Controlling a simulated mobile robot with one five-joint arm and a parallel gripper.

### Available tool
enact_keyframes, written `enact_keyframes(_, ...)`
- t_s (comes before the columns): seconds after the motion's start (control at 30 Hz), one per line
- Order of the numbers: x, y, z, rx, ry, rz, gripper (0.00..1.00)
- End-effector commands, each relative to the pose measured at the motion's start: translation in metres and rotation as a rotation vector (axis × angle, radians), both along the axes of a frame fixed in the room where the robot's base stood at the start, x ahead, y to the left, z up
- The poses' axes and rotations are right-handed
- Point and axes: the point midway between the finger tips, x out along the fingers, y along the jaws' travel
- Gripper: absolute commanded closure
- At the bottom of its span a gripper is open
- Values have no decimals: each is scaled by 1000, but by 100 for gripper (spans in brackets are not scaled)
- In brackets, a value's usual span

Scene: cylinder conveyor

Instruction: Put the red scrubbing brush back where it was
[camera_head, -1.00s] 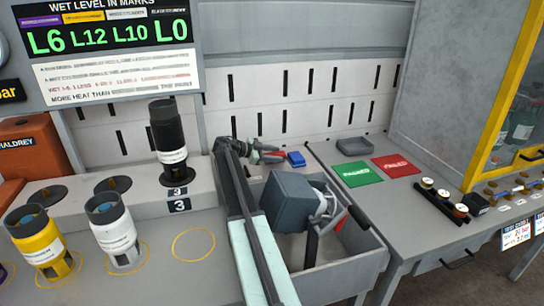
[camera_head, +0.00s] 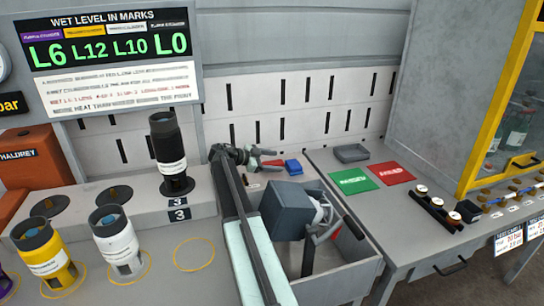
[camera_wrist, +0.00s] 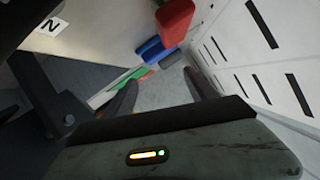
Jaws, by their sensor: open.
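The red brush (camera_head: 272,163) lies at the back of the counter, left of a small blue block (camera_head: 293,166). What looks like the same red block (camera_wrist: 176,20) is at the top of the wrist view, above the blue block (camera_wrist: 152,50). My gripper (camera_head: 256,157) is at the back, close to the red brush and partly overlapping it. In the wrist view my gripper's two dark fingers (camera_wrist: 162,95) are apart, with nothing between them. The red block lies beyond the fingers, and no contact shows.
A sink (camera_head: 350,268) holding a grey box-shaped device (camera_head: 287,210) is below my arm. Green (camera_head: 352,180) and red (camera_head: 391,173) mats and a grey tray (camera_head: 351,153) are to the right. Black (camera_head: 168,150), white (camera_head: 118,245) and yellow (camera_head: 46,258) cylinders stand left. A slotted wall (camera_head: 300,110) closes the back.

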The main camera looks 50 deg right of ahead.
Motion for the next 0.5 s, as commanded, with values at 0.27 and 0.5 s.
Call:
enact_keyframes(0.27,-61,51,7,0,1,0,35)
enact_keyframes(0.5,-81,68,9,0,1,-1,35)
